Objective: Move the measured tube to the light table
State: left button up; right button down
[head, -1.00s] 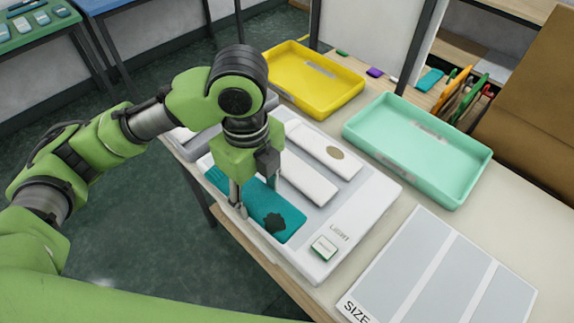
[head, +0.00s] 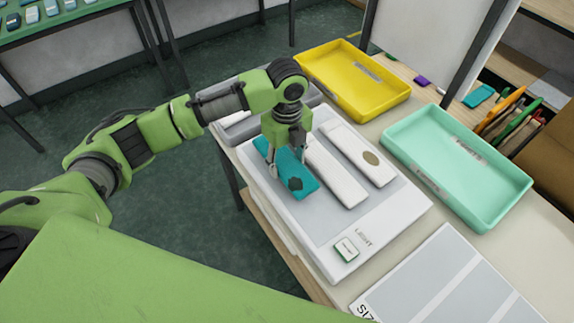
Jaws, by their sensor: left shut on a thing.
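The light table (head: 395,222) is a white slab with a grey panel, lettered LIGHT, on the bench in the middle of the head view. A flat teal tube (head: 302,186) with a dark patch near its front end is at the panel's left side, over the light table. My left gripper (head: 287,170) points down and is shut on the teal tube, its fingers at the tube's two long sides. The gripper hides part of the tube. I cannot tell whether the tube touches the panel. My right gripper is not in view.
Two white strips, a plain one (head: 335,178) and one with a tan oval (head: 352,150), lie beside the tube. A yellow tray (head: 375,103) and a mint tray (head: 443,190) stand behind. A grey sheet (head: 438,280) lies at front right.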

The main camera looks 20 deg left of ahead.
aim_at(287, 164)
pick_arm(q)
notch_tip(287, 164, down, 2)
jog(key=shift+f+p, duration=0.15)
jog(key=shift+p, duration=0.45)
jog(key=shift+f, duration=0.35)
jog(key=shift+f, duration=0.15)
jog(key=o, duration=0.8)
jog(key=shift+o, duration=0.2)
notch_tip(287, 164, up, 12)
jog(key=b, duration=0.3)
jog(key=shift+r, duration=0.2)
